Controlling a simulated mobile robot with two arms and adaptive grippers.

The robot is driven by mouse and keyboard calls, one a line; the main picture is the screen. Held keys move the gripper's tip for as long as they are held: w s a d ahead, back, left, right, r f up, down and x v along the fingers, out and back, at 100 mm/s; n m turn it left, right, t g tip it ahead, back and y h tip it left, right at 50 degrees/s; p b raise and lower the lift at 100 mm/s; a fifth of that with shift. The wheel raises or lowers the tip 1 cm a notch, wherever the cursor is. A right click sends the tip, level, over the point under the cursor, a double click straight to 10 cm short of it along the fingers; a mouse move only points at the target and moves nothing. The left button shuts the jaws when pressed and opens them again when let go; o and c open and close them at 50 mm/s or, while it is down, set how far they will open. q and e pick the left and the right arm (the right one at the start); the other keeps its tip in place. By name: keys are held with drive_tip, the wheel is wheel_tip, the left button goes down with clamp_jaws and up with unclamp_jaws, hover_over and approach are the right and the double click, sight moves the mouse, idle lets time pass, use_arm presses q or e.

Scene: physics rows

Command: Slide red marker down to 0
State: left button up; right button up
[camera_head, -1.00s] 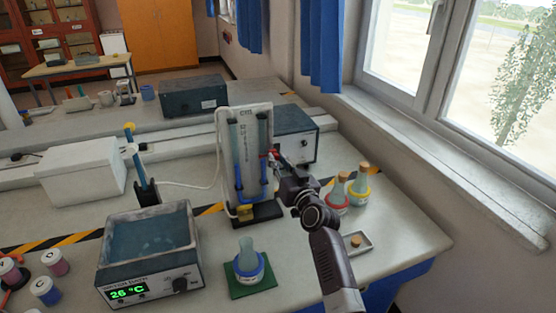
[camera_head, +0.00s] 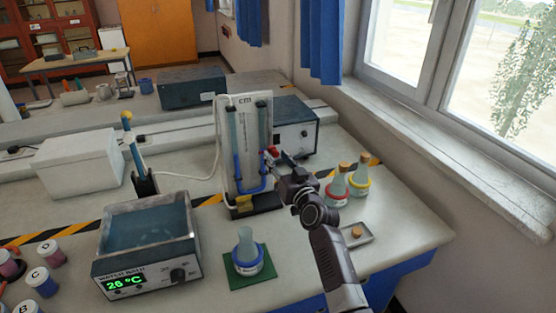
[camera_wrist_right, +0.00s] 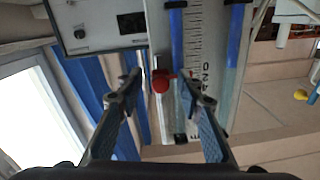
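The red marker (camera_head: 273,152) sits at the right edge of a white upright scale board (camera_head: 247,142) marked "cm". The board carries a U-tube with blue liquid (camera_head: 237,170). My right gripper (camera_head: 282,157) reaches the marker from the right in the head view. In the right wrist view the picture is turned over, and the red marker (camera_wrist_right: 161,82) lies between the two open fingertips of my right gripper (camera_wrist_right: 161,82), with a gap visible on each side. The digits 0, 2 and 4 (camera_wrist_right: 206,78) show on the scale beside it. My left gripper is not in view.
A grey instrument box (camera_head: 292,130) stands behind the board. Two stoppered flasks (camera_head: 348,182) and a small tray (camera_head: 354,237) are right of my arm. A flask on a green mat (camera_head: 249,258) and a water bath (camera_head: 147,245) stand in front and left.

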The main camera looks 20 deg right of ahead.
drive_tip(key=shift+s, duration=0.1)
drive_tip(key=s+d, duration=0.1)
drive_tip(key=s, duration=1)
drive_tip(key=shift+s, duration=0.4)
drive_tip(key=shift+f, duration=0.1)
